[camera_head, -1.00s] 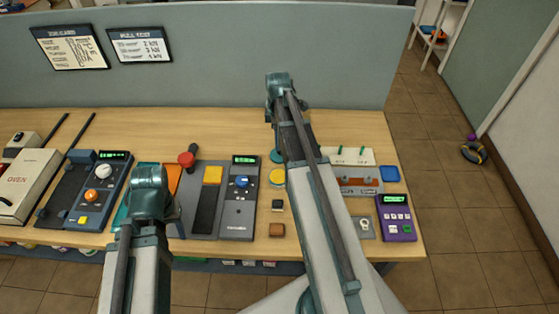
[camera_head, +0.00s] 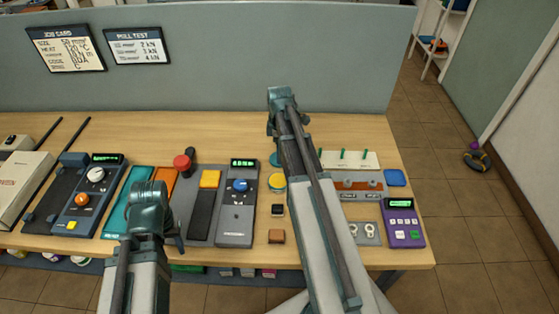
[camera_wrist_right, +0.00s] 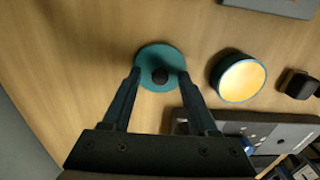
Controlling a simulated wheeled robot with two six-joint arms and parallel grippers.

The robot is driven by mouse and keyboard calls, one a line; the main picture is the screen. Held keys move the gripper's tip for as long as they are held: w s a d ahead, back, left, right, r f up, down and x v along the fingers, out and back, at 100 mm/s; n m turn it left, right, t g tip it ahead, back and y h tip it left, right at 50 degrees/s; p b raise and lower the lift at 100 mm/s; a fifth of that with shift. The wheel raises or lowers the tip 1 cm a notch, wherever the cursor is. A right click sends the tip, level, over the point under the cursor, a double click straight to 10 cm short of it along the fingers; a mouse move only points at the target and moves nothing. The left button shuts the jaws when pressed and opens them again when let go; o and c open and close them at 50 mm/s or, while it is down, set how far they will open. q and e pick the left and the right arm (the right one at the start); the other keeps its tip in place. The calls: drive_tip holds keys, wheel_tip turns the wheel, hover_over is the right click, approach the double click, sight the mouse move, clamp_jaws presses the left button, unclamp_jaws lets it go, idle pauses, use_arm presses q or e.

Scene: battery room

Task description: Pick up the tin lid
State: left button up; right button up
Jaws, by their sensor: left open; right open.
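The tin lid, a round teal disc (camera_wrist_right: 150,55) with a dark knob, lies flat on the wooden table in the right wrist view. In the head view its edge (camera_head: 275,160) shows just left of my right arm. My right gripper (camera_wrist_right: 158,75) is open and empty, its two fingers pointing at the lid with the knob between them in the picture; I cannot tell the height gap. The yellow-topped round tin (camera_wrist_right: 242,79) with a blue rim sits beside the lid. My left gripper (camera_head: 168,222) is open over the table's front left part.
A grey device with a blue knob (camera_head: 238,205) stands left of the tin. A dark block (camera_head: 278,210) and a brown block (camera_head: 276,236) lie in front. A purple keypad (camera_head: 403,227) is at the right. A grey partition (camera_head: 220,65) closes the back.

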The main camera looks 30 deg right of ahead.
clamp_jaws()
use_arm(q)
drive_tip(key=shift+r, duration=0.2)
use_arm(e)
drive_tip(key=shift+r, duration=0.15)
